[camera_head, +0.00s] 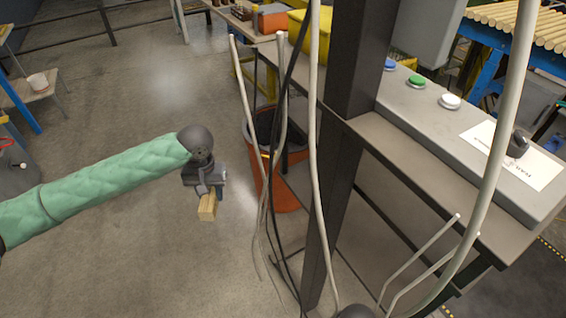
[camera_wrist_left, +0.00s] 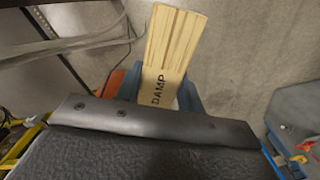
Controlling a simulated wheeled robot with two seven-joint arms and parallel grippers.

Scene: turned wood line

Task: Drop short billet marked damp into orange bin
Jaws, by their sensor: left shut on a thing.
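The short wooden billet (camera_head: 207,208) hangs below my left gripper (camera_head: 206,192), which is shut on it. In the left wrist view the pale billet (camera_wrist_left: 176,45) shows the word DAMP in dark letters, and part of my left gripper (camera_wrist_left: 187,98) shows beside it. The orange bin (camera_head: 285,192) stands on the floor just right of the gripper, partly hidden by cables and a dark post. The billet is apart from the bin, to its left in the head view. My right gripper is not clearly in view.
A dark post (camera_head: 325,190) and hanging pale cables (camera_head: 313,120) stand in front of the bin's right side. A grey console (camera_head: 470,130) with blue, green and white buttons lies at the right. A yellow crate (camera_head: 308,32) sits on the back bench.

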